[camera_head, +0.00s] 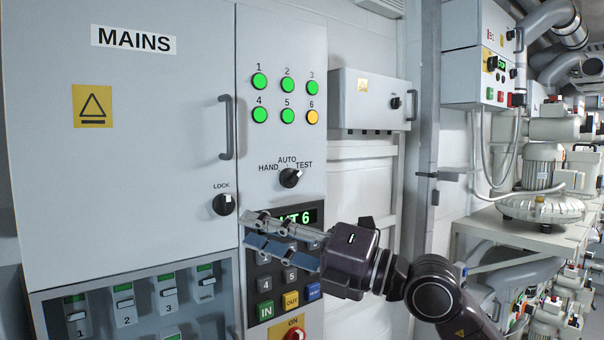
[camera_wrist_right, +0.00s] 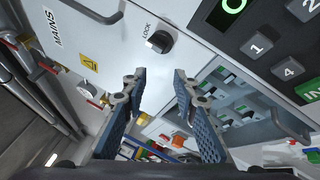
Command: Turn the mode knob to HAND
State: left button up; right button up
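The mode knob (camera_head: 290,177) is a black rotary knob on the control panel, under the labels HAND, AUTO and TEST. Its light mark appears to lean up and right, toward TEST, though it is small. My right gripper (camera_head: 256,233) is below and left of the knob, in front of the green display and keypad, apart from the knob. In the right wrist view my right gripper (camera_wrist_right: 156,84) has its two blue-padded fingers spread, with nothing between them. The mode knob is not visible in that view. My left gripper is not in view.
A black LOCK knob (camera_head: 223,204) on the MAINS door (camera_head: 120,130) is close to my right gripper; it also shows in the wrist view (camera_wrist_right: 159,42). A door handle (camera_head: 227,128) protrudes above. The keypad (camera_head: 284,275) is partly hidden by my gripper. Several lamps (camera_head: 287,100) sit above the mode knob.

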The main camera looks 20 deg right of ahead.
aim_at(297, 177)
jog(key=w+d+r+m+t+h, duration=0.1)
jog(key=d+r+m+t+h, duration=0.1)
jog(key=d+r+h, duration=0.3)
jog(key=w+d+r+m+t+h, duration=0.15)
jog(key=d+h, duration=0.25)
jog(key=d, duration=0.4)
jog(key=shift+t, duration=0.35)
jog(key=p+x, duration=0.1)
jog(key=x, duration=0.1)
jog(key=p+x, duration=0.3)
jog(key=x, duration=0.1)
jog(key=shift+w+r, duration=0.2)
jog(key=shift+r, duration=0.2)
jog(key=shift+w+a+f+p, duration=0.15)
jog(key=shift+w+a+p, duration=0.15)
jog(key=shift+w+p, duration=0.25)
grip_shut()
